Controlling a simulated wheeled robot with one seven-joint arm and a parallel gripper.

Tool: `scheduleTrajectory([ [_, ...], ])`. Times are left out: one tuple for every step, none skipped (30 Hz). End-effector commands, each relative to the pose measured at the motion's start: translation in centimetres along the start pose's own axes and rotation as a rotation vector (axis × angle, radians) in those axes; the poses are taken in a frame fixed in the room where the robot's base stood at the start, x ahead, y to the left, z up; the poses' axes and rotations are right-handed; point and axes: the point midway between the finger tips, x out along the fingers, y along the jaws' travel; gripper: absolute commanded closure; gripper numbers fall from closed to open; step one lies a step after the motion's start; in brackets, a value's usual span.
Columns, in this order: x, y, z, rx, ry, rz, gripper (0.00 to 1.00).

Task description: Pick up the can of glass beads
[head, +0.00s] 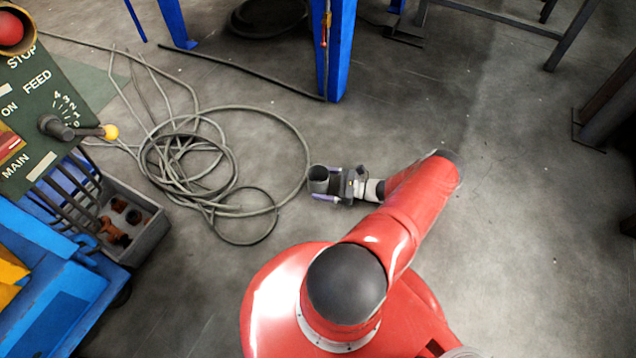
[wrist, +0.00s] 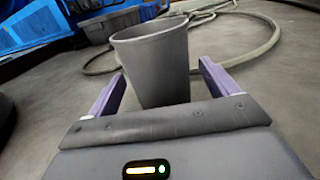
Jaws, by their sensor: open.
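The can (head: 318,181) is a grey, open-topped cup on the concrete floor, right of the coiled hose in the head view. In the wrist view the can (wrist: 156,62) stands upright, wider at its rim, directly ahead of my gripper. My gripper (head: 325,183) is low near the floor, with its two purple fingers open. In the wrist view my gripper (wrist: 158,82) has one finger on each side of the can's lower part. I cannot tell whether either finger touches it. The can's base is hidden behind the gripper body, and its contents are not visible.
A tangled grey hose (head: 188,165) lies left of the can. A grey crate (head: 140,222) with rusty parts stands beside a blue machine (head: 55,290) and a control panel (head: 40,110). A blue post (head: 335,50) stands behind. The floor (head: 530,200) at right is clear.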

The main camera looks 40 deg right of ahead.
Motion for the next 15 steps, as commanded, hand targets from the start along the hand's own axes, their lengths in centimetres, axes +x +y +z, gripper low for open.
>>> scheduleTrajectory([
  [0.9,0.1,0.1,0.000,-0.002,0.002,0.14],
  [1.4,0.0,0.1,0.000,-0.002,0.002,0.14],
  [1.9,0.1,0.1,0.000,-0.002,0.002,0.14],
  [2.1,0.1,0.1,0.000,-0.001,0.002,0.14],
  [2.4,0.0,0.1,0.000,-0.001,0.002,0.14],
  [2.6,0.0,0.0,0.000,0.000,0.001,0.14],
  [2.7,0.0,0.0,0.000,0.000,0.001,0.14],
  [2.8,0.0,0.0,0.000,0.000,0.000,0.14],
  [2.8,0.0,0.0,0.000,0.000,0.000,0.14],
  [2.8,0.0,0.0,0.000,0.000,0.000,0.14],
  [2.8,0.0,0.0,0.000,0.000,0.000,0.14],
  [2.8,0.0,0.0,0.000,0.000,0.000,0.14],
  [2.8,0.0,0.0,0.000,0.000,0.000,0.14],
  [2.8,0.0,0.0,0.000,0.000,0.000,0.14],
  [2.8,0.0,0.0,0.000,0.000,0.000,0.19],
])
